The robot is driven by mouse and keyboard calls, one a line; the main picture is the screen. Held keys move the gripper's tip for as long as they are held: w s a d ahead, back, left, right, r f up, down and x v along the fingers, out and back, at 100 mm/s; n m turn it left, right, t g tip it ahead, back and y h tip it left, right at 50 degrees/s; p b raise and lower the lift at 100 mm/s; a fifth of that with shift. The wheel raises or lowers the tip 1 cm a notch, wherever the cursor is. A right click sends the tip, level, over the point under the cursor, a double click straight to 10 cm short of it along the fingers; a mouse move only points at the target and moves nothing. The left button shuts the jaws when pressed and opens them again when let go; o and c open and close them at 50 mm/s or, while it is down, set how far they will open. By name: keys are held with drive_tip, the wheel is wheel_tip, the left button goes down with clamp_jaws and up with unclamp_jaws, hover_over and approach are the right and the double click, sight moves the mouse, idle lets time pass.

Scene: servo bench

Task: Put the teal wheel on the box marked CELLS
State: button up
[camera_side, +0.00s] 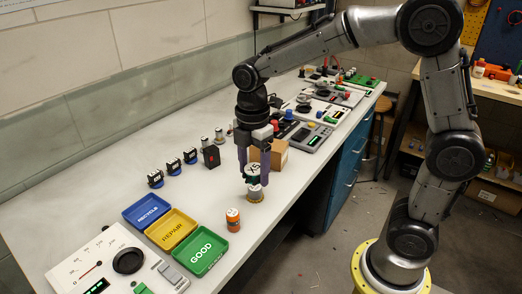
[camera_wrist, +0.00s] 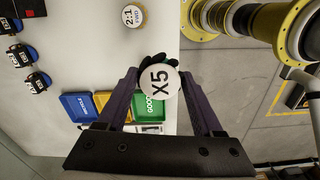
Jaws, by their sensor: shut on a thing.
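The teal wheel (camera_side: 252,171) has a white round top marked X5 and a dark lobed rim. My gripper (camera_side: 254,176) is shut on it. In the wrist view the wheel (camera_wrist: 159,81) sits between the fingertips of my gripper (camera_wrist: 160,88), with bench and trays behind it. A plain cardboard box (camera_side: 270,154) stands on the bench behind my gripper in the side view, partly hidden by the fingers. I see no CELLS marking on it. The box is not visible in the wrist view.
A yellow-based round piece (camera_side: 256,194) appears just below the wheel; the gap is unclear. An orange piece (camera_side: 233,220) stands by the green GOOD tray (camera_side: 201,251). Blue and yellow trays are alongside. Small black pieces line the wall side, devices the far end.

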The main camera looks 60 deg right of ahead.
drive_tip(key=s+d+r, duration=0.1)
drive_tip(key=d+r, duration=0.3)
drive_tip(key=d, duration=0.4)
drive_tip(key=s+d+r, duration=0.1)
drive_tip(key=d+r, duration=0.2)
drive_tip(key=d, duration=0.6)
drive_tip(key=w+d+f, duration=0.1)
drive_tip(key=w+f, duration=0.2)
drive_tip(key=w, duration=0.1)
drive_tip(key=w+d+f, duration=0.2)
drive_tip(key=w+f, duration=0.1)
drive_tip(key=w, duration=0.1)
drive_tip(key=w+d+f, duration=0.2)
drive_tip(key=w+f, duration=0.1)
drive_tip(key=w, duration=0.1)
drive_tip(key=shift+w+d+f, duration=0.1)
drive_tip(key=shift+w+f, duration=0.05)
drive_tip(key=shift+f, duration=0.8)
drive_tip(key=shift+w+d+f, duration=0.1)
drive_tip(key=shift+w+f, duration=0.05)
drive_tip(key=shift+f, duration=0.8)
drive_tip(key=shift+f, duration=0.1)
drive_tip(key=o, duration=1.4)
drive_tip(key=shift+f, duration=0.1)
drive_tip(key=shift+c, duration=0.2)
